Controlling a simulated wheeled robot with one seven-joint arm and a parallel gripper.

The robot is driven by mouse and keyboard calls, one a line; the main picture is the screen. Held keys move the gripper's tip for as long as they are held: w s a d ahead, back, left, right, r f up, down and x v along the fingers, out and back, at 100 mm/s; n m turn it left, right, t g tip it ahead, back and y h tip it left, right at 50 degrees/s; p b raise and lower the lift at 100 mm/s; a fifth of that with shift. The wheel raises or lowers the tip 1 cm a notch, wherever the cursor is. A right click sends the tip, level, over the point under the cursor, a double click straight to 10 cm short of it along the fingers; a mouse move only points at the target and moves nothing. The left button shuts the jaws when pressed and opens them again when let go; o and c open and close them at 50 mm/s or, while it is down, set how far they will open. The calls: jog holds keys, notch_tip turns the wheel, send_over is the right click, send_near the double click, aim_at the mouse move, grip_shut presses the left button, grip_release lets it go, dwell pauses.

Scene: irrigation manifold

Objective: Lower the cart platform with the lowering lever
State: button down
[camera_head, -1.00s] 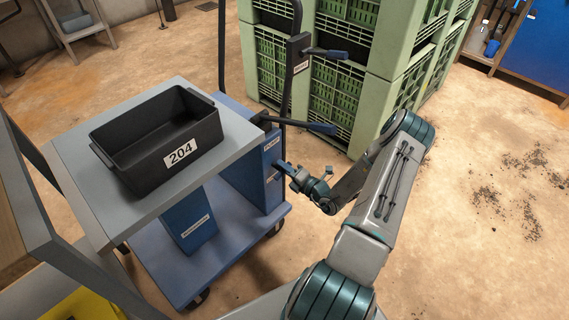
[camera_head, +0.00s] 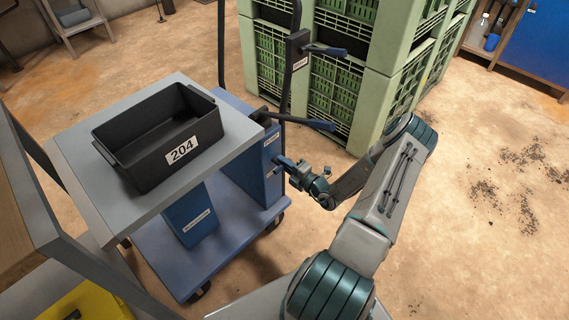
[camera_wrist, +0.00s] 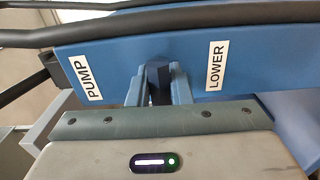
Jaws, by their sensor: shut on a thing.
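The blue cart (camera_head: 226,238) carries a grey platform (camera_head: 80,172) at its raised level, above the blue base. A black bin marked 204 (camera_head: 152,172) sits on the platform. My gripper (camera_head: 282,163) is at the side of the blue column under the cart handle. In the wrist view, my gripper (camera_wrist: 158,92) is shut on a dark blue lever (camera_wrist: 158,76), which shows between the fingers. The LOWER label (camera_wrist: 216,66) is right of the fingers and the PUMP label (camera_wrist: 84,78) is left. The lever's far end is hidden.
A longer lever with a blue grip (camera_head: 318,124) juts out above my gripper, and another lever (camera_head: 328,50) is on the handle post. Green crates (camera_head: 335,90) stand behind the cart. A grey table frame (camera_head: 60,243) is at left.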

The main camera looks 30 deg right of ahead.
jog(key=shift+s+f, duration=0.1)
jog(key=c, duration=1.3)
grip_release()
jog(key=p+v, duration=0.1)
jog(key=v, duration=1.2)
jog(key=shift+s+d+p, duration=0.1)
jog(key=shift+s+p, duration=0.25)
jog(key=shift+s, duration=0.05)
